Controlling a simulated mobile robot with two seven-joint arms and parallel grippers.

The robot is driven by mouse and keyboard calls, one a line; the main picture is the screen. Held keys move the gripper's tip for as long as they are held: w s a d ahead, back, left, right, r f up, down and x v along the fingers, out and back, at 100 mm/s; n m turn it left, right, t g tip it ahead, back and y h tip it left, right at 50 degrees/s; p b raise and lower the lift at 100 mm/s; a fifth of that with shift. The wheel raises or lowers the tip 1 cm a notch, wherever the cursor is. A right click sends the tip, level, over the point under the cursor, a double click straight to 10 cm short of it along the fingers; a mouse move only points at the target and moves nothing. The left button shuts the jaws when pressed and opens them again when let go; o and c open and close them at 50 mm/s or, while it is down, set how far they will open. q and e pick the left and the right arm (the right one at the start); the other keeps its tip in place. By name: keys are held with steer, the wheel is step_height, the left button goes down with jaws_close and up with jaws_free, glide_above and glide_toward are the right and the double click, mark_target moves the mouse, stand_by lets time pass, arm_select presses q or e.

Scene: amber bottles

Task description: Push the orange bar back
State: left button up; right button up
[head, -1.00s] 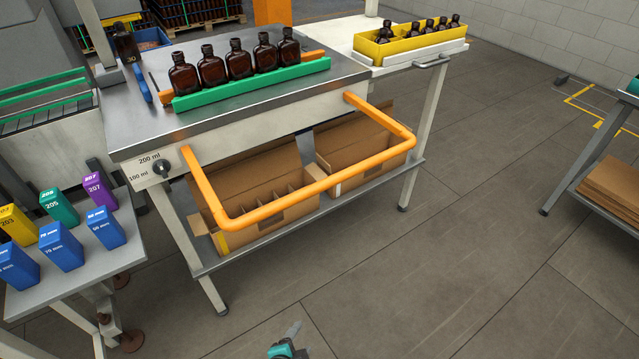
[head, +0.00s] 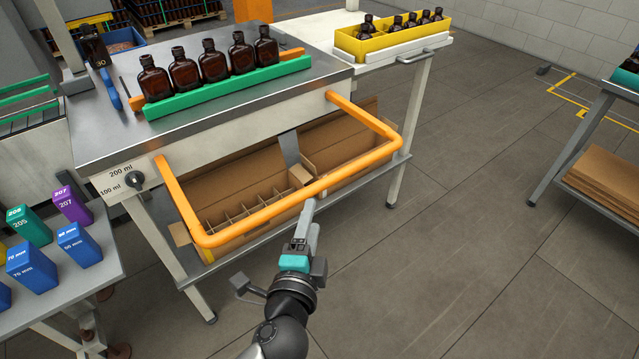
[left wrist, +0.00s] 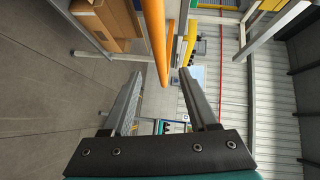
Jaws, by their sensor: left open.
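The orange bar (head: 300,197) is a U-shaped tube sticking out from the front of the steel-topped bench, with both arms extended toward me. My left gripper (head: 311,208) is just in front of the bar's middle stretch, with its fingers pointing at it. In the left wrist view the gripper (left wrist: 172,76) is open and empty, and the bar (left wrist: 156,45) runs past the fingertips. I cannot tell whether the fingertips touch the bar. My right gripper is in neither current view.
Several amber bottles (head: 213,64) stand behind a green rail (head: 230,88) on the bench. Open cardboard boxes (head: 240,185) sit on the shelf below the bar. A small table (head: 70,285) with coloured blocks is at left.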

mark_target(319, 192)
arm_select(q)
steer(key=b+x, duration=0.1)
steer(key=x, duration=1)
steer(key=shift+w+f, duration=0.1)
steer(key=shift+w, duration=0.05)
steer(key=shift+c, duration=0.2)
jaws_close()
stand_by(0.9)
